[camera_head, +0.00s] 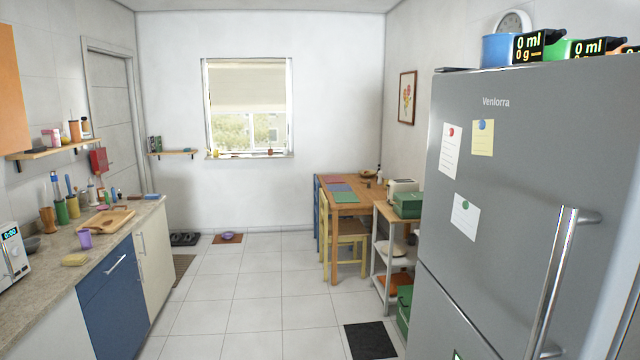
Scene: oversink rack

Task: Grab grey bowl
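A small grey bowl (33,243) sits on the left counter, just behind the white microwave (14,255), which hides part of it. It looks empty from here, but it is too small to be sure. Neither of my grippers is in view.
The counter (60,286) also holds a yellow sponge (75,260), a purple cup (85,240) and a cutting board (106,221). A large grey fridge (470,200) stands close on the right. The tiled floor (250,290) between is clear, with a dark mat (370,341) beside the fridge.

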